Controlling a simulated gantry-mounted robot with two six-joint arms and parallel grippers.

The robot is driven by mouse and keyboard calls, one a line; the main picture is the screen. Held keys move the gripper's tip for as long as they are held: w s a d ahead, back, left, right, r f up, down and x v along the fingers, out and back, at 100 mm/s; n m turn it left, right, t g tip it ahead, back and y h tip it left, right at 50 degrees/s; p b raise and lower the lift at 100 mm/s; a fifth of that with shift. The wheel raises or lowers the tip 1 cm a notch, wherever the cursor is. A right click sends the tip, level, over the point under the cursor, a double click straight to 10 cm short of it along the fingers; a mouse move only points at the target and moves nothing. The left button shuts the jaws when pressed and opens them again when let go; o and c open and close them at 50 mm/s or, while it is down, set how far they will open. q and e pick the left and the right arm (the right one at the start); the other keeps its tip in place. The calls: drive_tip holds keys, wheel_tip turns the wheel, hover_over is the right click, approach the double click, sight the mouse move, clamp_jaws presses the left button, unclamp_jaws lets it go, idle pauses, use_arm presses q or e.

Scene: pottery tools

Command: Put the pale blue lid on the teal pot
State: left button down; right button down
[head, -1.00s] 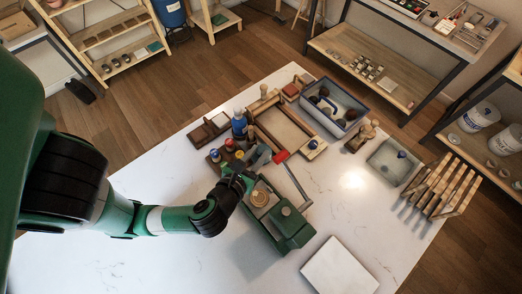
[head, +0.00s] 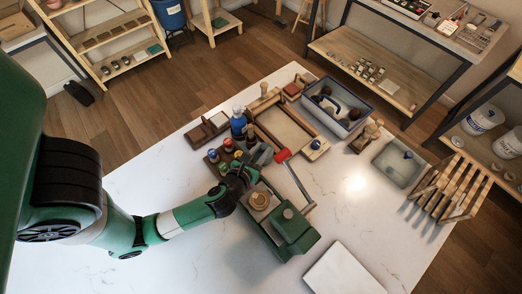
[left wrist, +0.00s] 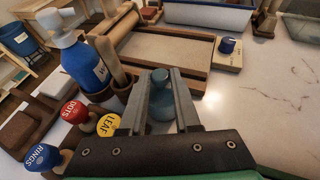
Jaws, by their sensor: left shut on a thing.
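My left gripper (head: 258,160) is over the table at the near side of the tool group, beside the green machine. In the left wrist view its grey fingers (left wrist: 168,78) are closed around a slate-blue piece with a rounded knob on top (left wrist: 161,92). The piece looks like the pale blue lid, but the fingers hide its sides and the gripper body hides what is below it. In the head view the piece is too small and covered to make out. I cannot pick out the teal pot with certainty in either view. My right gripper is not in view.
A green machine (head: 298,238) with a red-handled lever stands right of the gripper. Colour-topped stamps (left wrist: 75,112) and a blue spray bottle (left wrist: 85,68) stand close left. A framed board (head: 282,130) lies behind. A blue-rimmed bin (head: 345,125) stands at the back. The front-left table is clear.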

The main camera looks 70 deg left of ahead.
use_arm(q)
drive_tip(key=shift+f, duration=0.15)
drive_tip(key=c, duration=0.6)
unclamp_jaws()
drive_tip(key=shift+s+d+r, duration=0.1)
drive_tip(key=shift+r, duration=0.15)
drive_tip(key=p+v, duration=0.1)
drive_tip(key=v, duration=1)
drive_tip(key=shift+s+d+r, duration=0.15)
drive_tip(key=shift+d, duration=0.05)
drive_tip(key=shift+s, duration=0.1)
